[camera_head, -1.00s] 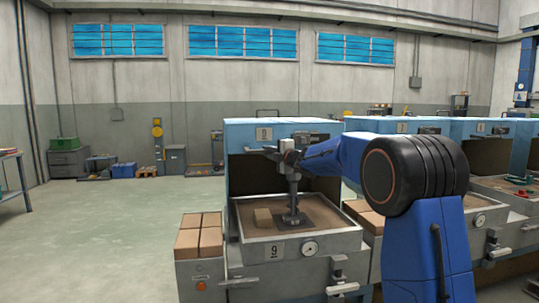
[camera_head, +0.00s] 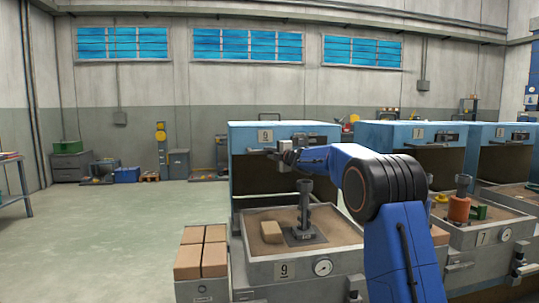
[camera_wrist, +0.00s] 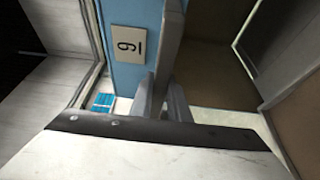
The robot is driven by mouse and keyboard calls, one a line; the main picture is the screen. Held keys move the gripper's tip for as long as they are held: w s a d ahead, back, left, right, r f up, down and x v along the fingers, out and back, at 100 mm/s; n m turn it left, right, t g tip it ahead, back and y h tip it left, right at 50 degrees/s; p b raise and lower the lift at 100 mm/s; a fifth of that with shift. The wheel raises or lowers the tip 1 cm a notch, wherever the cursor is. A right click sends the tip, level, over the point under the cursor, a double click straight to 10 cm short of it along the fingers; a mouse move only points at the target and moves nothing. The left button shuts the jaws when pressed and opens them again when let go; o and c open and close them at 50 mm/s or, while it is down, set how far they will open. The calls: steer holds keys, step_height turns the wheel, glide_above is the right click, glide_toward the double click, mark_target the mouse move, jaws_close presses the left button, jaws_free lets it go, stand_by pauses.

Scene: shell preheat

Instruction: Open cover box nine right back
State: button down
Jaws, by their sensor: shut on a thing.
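Box nine has a blue cover (camera_head: 250,131) with a number 9 plate, raised over the back of its sand-filled tray (camera_head: 330,285). The plate also shows in the wrist view (camera_wrist: 129,46). My gripper (camera_head: 287,152) is at the front of the cover, just below the plate's level. In the wrist view my gripper (camera_wrist: 163,100) is shut on the grey cover handle (camera_wrist: 172,25), which runs between its fingers. The handle's left end (camera_head: 262,151) shows in the head view. My wrist hides part of it.
A dark post (camera_head: 304,207) on a plate and a tan block (camera_head: 271,231) stand in the sand below my gripper. Brown bricks (camera_head: 203,250) fill a bin at left. Box seven (camera_head: 410,133) stands close at right. The floor at left is clear.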

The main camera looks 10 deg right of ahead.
stand_by(0.3)
steer(key=c, duration=1.7)
jaws_free()
steer(key=v, duration=1.7)
steer(key=shift+s, duration=0.15)
steer(key=shift+d, duration=0.1)
